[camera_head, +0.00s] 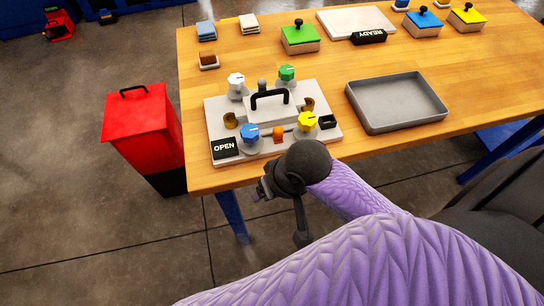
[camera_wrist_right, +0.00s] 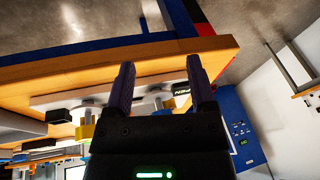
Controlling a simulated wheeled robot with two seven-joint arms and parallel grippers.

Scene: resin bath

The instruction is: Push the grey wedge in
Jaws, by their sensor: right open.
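The white fixture (camera_head: 225,122) stands at the near left of the wooden table in the head view. Its lid has a black handle (camera_head: 269,94), and blue (camera_head: 249,132), yellow (camera_head: 307,121), white and green knobs stand around it. An orange block (camera_head: 278,136) sits at its front, near a black OPEN sign (camera_head: 224,148). I cannot single out the grey wedge for certain. My right gripper (camera_head: 264,190) is just off the table's front edge, near the fixture, partly hidden by my wrist. In the wrist view the right gripper (camera_wrist_right: 160,84) is open, with nothing visibly held. My left gripper is out of view.
A grey tray (camera_head: 352,99) lies right of the fixture. Green (camera_head: 300,40), blue (camera_head: 423,24) and yellow (camera_head: 467,19) lidded blocks and a white plate with a READY sign (camera_head: 369,37) stand behind. A red bin (camera_head: 143,122) stands on the floor left of the table.

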